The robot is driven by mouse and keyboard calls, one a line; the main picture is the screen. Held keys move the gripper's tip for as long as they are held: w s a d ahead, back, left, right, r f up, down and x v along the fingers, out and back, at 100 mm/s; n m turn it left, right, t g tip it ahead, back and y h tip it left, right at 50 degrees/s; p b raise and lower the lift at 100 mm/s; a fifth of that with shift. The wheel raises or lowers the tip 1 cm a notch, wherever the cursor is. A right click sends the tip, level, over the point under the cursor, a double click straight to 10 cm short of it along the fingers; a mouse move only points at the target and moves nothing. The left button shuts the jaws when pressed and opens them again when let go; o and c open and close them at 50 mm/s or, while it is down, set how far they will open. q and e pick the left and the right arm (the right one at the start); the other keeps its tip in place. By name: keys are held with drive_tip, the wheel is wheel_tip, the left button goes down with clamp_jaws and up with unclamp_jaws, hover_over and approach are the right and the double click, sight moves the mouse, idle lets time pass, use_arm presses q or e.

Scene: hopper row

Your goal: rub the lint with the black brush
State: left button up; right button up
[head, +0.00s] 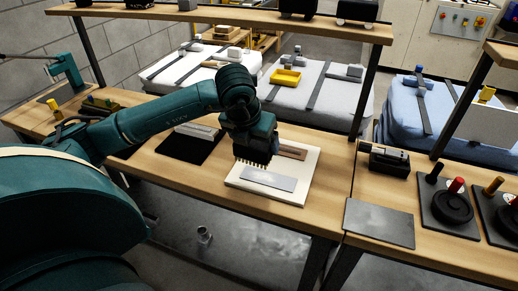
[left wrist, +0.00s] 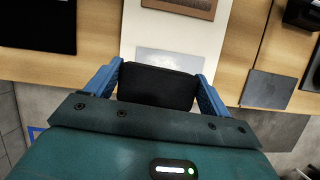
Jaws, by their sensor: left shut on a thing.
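My left gripper (left wrist: 158,88) is shut on the black brush (left wrist: 157,90), whose dark back fills the space between the blue fingers. Whether the bristles touch the board is unclear. My right gripper is not in view.
A brown rectangle (head: 293,151) lies on the board behind the brush. A black mat (head: 186,150) lies to the left. A grey plate (head: 379,222) and a black tool (head: 389,160) are on the bench at right. A shelf post (head: 364,90) stands behind.

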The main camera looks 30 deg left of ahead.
use_arm(q)
drive_tip(key=shift+a+r+n, duration=0.1)
drive_tip(key=shift+a+n, duration=0.05)
drive_tip(key=shift+n, duration=0.25)
drive_tip(key=shift+f+b, duration=0.25)
drive_tip(key=shift+b, duration=0.4)
wheel_tip(320, 180, down, 7)
drive_tip(key=b, duration=0.6)
drive_tip(key=shift+b, duration=0.4)
drive_tip(key=shift+w+d+r+p, duration=0.15)
drive_tip(key=shift+d, duration=0.35)
drive_tip(key=shift+w+d+r+p, duration=0.15)
drive_tip(key=shift+d, duration=0.3)
drive_tip(key=shift+w+d, duration=0.15)
drive_tip(key=shift+d, duration=0.7)
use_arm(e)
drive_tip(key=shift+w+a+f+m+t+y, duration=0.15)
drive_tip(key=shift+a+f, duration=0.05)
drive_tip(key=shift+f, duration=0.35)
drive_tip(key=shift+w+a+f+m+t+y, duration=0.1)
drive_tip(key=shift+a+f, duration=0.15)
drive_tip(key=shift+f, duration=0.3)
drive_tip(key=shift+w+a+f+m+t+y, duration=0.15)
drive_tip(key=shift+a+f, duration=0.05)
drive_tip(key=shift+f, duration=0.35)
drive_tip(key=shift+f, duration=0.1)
